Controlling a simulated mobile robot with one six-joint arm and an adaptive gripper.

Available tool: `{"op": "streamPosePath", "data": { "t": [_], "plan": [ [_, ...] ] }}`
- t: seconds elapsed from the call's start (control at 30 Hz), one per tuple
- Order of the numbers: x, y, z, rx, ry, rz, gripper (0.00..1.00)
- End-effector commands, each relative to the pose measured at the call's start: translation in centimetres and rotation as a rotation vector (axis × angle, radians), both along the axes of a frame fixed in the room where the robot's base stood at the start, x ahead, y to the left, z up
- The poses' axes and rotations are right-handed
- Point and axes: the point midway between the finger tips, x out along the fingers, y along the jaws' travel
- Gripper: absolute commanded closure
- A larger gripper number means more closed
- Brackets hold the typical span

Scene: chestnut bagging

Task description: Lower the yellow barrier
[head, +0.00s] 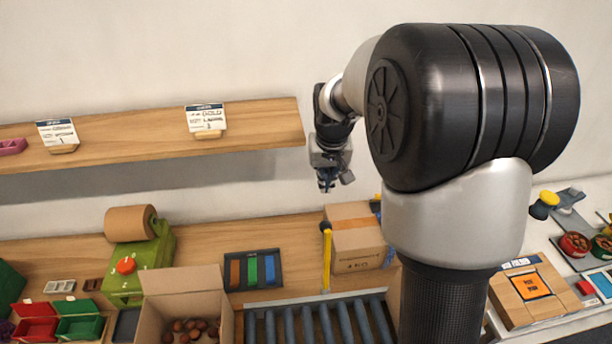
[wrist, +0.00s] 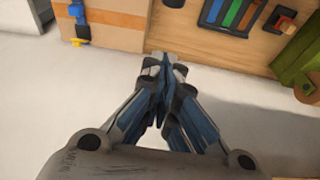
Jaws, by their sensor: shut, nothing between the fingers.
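The yellow barrier (head: 326,262) stands upright in the head view, a thin bar with a dark upper end. It is just left of a cardboard box and at the far end of the roller conveyor (head: 318,322). My gripper (head: 326,186) is above the barrier in that view, pointing down, with a visible gap between them. In the wrist view my gripper (wrist: 161,68) is shut and empty, its fingertips together. I cannot make out the yellow bar in the wrist view; a small dark part at the top edge is too cropped to identify.
The cardboard box (head: 355,240) is right of the barrier. A tray with coloured strips (head: 253,271), a green machine (head: 138,268) and an open carton with chestnuts (head: 187,292) are left. A wooden shelf (head: 150,142) is at upper left.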

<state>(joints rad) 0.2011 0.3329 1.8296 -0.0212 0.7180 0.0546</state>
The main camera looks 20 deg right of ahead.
Motion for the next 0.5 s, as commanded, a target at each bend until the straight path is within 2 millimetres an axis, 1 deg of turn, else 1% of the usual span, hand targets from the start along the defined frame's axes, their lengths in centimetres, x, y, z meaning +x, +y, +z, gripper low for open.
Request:
{"op": "streamPosePath", "data": {
  "t": [0.1, 0.37, 0.5],
  "plan": [
    [0.29, -0.2, -0.24, 0.0, 0.002, -0.003, 1.0],
    [0.28, -0.17, -0.27, 0.0, 0.002, -0.003, 1.0],
    [0.38, -0.2, -0.93, 0.001, 0.004, -0.003, 1.0]
  ]
}}
